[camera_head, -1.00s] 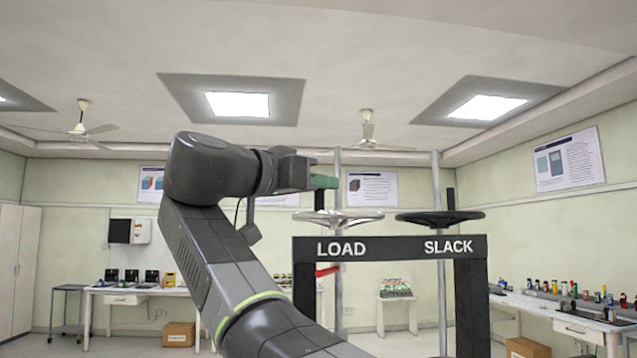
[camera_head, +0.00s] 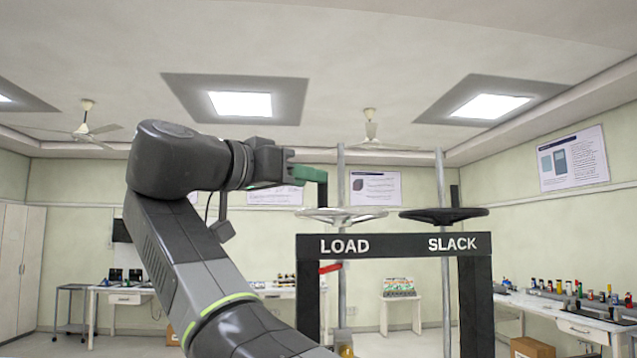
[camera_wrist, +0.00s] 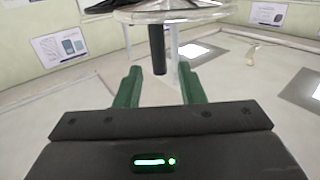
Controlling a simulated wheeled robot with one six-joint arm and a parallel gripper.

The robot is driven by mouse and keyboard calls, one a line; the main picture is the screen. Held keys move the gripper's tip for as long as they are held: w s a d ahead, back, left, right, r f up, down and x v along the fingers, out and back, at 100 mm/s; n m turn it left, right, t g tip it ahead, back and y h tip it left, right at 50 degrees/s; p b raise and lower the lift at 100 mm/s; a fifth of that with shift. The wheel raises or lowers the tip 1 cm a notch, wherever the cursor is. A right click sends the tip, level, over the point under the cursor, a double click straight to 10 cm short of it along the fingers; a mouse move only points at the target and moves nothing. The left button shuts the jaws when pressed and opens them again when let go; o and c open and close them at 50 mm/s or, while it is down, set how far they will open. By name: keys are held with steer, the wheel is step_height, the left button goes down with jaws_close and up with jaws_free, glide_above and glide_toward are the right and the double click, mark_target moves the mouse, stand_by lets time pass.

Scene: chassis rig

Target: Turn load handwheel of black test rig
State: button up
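The load handwheel (camera_head: 342,215) is a pale metal wheel on top of the black test rig (camera_head: 400,244), above the word LOAD. Its black upright handle (camera_head: 321,195) rises from the wheel's left side. My gripper (camera_head: 325,174) has green fingers and reaches in from the left at the height of the handle's top. In the wrist view, which is upside down, the fingers of my gripper (camera_wrist: 160,68) are apart. The handle (camera_wrist: 157,48) hangs from the wheel rim (camera_wrist: 180,14), its end between the fingertips with gaps on both sides.
The black slack handwheel (camera_head: 443,215) is on the rig's right side, close to the load wheel. A red part (camera_head: 330,268) sits below the beam. Workbenches (camera_head: 560,315) stand along the walls.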

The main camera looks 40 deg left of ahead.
mark_target(323, 209)
steer(key=s+a, duration=0.1)
steer(key=s, duration=0.8)
steer(key=shift+a, duration=0.3)
steer(key=shift+w, duration=0.1)
steer(key=w, duration=0.4)
steer(key=w+d, duration=0.1)
steer(key=w, duration=0.4)
steer(key=w+d, duration=0.1)
steer(key=w, duration=0.3)
steer(key=shift+w+d+p, duration=0.2)
steer(key=shift+w+p, duration=0.05)
steer(key=shift+p, duration=0.1)
steer(key=shift+d, duration=0.1)
